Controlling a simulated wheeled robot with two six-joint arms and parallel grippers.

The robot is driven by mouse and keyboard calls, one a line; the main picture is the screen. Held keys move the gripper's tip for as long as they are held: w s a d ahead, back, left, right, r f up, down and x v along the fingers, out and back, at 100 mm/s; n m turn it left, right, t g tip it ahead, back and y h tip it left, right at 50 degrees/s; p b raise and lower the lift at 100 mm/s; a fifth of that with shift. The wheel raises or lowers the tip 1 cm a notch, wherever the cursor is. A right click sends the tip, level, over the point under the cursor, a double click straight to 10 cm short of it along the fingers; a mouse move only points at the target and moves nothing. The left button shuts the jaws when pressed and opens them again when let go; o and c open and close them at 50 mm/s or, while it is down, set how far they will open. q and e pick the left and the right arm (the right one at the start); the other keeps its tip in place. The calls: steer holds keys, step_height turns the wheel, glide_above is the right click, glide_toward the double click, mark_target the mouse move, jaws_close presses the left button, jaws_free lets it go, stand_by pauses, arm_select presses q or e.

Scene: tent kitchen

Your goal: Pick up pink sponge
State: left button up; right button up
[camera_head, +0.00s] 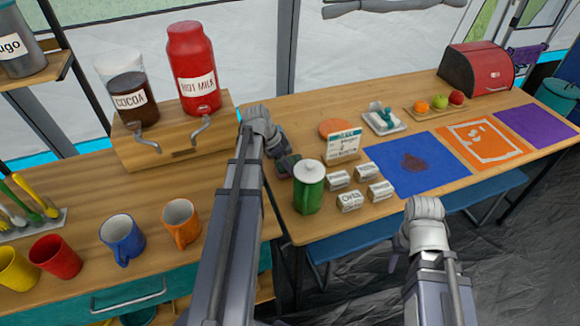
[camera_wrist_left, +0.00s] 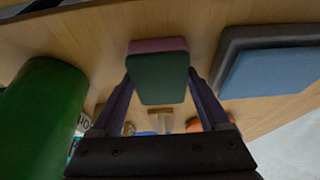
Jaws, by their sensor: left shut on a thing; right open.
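The pink sponge (camera_wrist_left: 158,78) sits between the two fingers of my left gripper (camera_wrist_left: 160,95) in the left wrist view. It has a pink layer and a dark green layer. The fingers touch its two sides. In the head view my left gripper (camera_head: 283,152) is partly hidden by its own arm. It is over the table's near left corner, just behind the green canister (camera_head: 308,187). Only a small part of the sponge (camera_head: 288,165) shows there. My right gripper (camera_head: 396,262) is open and empty in front of the table's near edge, away from the sponge.
White labelled blocks (camera_head: 349,201) and a blue mat (camera_head: 416,166) lie right of the canister. A small sign (camera_head: 343,145) stands behind them. Mugs (camera_head: 122,240) and drink dispensers (camera_head: 194,70) stand on the left counter. In the wrist view, a blue-grey flat thing (camera_wrist_left: 275,70) lies to the right.

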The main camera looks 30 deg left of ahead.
arm_select(q)
step_height(320, 180, up, 10)
steer(key=p, duration=1)
steer(key=o, duration=0.8)
steer(key=c, duration=0.7)
